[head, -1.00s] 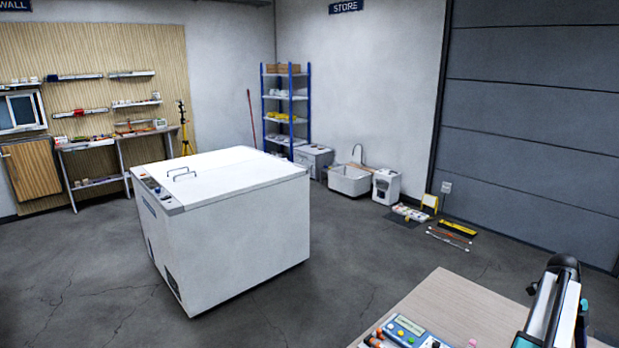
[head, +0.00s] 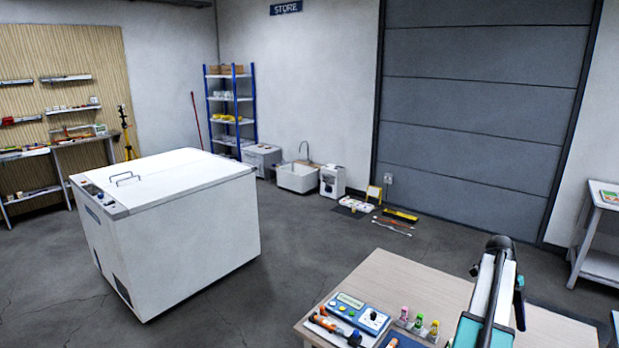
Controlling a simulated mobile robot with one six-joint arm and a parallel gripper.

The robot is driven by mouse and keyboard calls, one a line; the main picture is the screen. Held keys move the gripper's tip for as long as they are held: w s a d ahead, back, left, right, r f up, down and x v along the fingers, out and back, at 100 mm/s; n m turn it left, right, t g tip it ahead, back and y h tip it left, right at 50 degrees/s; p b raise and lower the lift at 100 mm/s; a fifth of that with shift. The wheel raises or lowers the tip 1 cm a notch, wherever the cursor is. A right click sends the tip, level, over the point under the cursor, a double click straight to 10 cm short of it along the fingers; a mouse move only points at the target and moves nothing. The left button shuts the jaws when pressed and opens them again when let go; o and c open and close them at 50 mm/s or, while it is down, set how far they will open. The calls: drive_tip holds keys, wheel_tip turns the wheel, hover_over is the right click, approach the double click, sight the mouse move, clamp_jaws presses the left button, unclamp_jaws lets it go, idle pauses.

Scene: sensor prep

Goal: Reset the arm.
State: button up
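My arm (head: 489,295) rises at the lower right of the head view, in front of the wooden table. Its links are white, black and teal. My gripper cannot be made out in this view, so its fingers and anything in them are hidden.
The wooden table (head: 405,276) holds a blue instrument (head: 358,313), orange-handled tools (head: 325,323) and several small bottles (head: 418,322). A large white chest (head: 190,235) stands at left. A blue-framed shelf (head: 230,108) and sink (head: 298,177) line the back. Grey floor between is open.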

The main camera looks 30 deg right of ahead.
drive_tip(key=w+a+f+n+t, duration=0.1)
drive_tip(key=w+a+f+n, duration=0.4)
drive_tip(key=w+a, duration=0.45)
drive_tip(key=w+a+f+n+t+h, duration=0.1)
drive_tip(key=w+a+f+n, duration=0.3)
drive_tip(key=w+a+n, duration=0.5)
drive_tip(key=w+a+f+n+t, duration=0.1)
drive_tip(key=w+a+f+n, duration=0.25)
drive_tip(key=w+a, duration=0.6)
drive_tip(key=a+f+n+t, duration=0.1)
drive_tip(key=a+f+n, duration=0.35)
drive_tip(key=a, duration=0.85)
drive_tip(key=a+f+n+y, duration=0.1)
drive_tip(key=a+f+n, duration=0.1)
drive_tip(key=a+n, duration=0.8)
drive_tip(key=a+f+n+t, duration=0.1)
drive_tip(key=a+f+n, duration=0.2)
drive_tip(key=a, duration=1.3)
drive_tip(key=s+f+g+b, duration=0.6)
drive_tip(key=s+f+b, duration=0.4)
drive_tip(key=s+f, duration=1.5)
wheel_tip(320, 180, down, 3)
drive_tip(key=shift+s+r, duration=0.1)
drive_tip(key=shift+s, duration=0.05)
